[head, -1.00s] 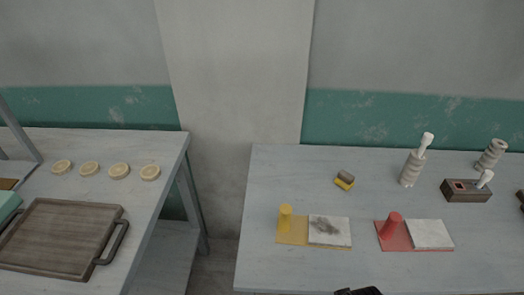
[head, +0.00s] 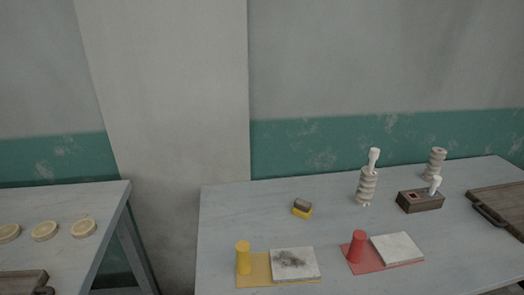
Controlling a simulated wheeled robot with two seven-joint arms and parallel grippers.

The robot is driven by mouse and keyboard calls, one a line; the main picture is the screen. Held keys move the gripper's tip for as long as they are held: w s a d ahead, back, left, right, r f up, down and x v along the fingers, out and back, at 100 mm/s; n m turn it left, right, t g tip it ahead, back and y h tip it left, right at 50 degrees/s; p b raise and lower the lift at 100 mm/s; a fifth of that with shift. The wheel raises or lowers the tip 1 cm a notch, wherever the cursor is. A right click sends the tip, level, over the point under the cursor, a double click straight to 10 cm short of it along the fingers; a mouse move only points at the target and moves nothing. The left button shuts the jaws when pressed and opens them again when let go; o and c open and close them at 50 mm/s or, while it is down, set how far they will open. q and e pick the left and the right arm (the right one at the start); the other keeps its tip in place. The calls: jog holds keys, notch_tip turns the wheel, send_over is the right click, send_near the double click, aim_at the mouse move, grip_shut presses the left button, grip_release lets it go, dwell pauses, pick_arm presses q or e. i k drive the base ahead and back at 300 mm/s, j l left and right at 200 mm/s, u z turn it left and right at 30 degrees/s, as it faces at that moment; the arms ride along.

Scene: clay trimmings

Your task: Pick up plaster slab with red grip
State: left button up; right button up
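The plaster slab with the red grip lies flat on the right table in the head view. It has a red base (head: 379,264), an upright red cylindrical grip (head: 357,246) at its left, and a pale, clean slab (head: 398,247) at its right. To its left lies a similar piece with a yellow base (head: 253,269), a yellow grip (head: 243,257) and a slab with a dark smudge (head: 294,263). Neither of my grippers is in view.
A wooden tray (head: 500,210) is at the right. Several pale discs (head: 44,231) lie on the left table.

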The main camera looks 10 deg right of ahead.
aim_at(382, 252)
jog(key=z, duration=1.35)
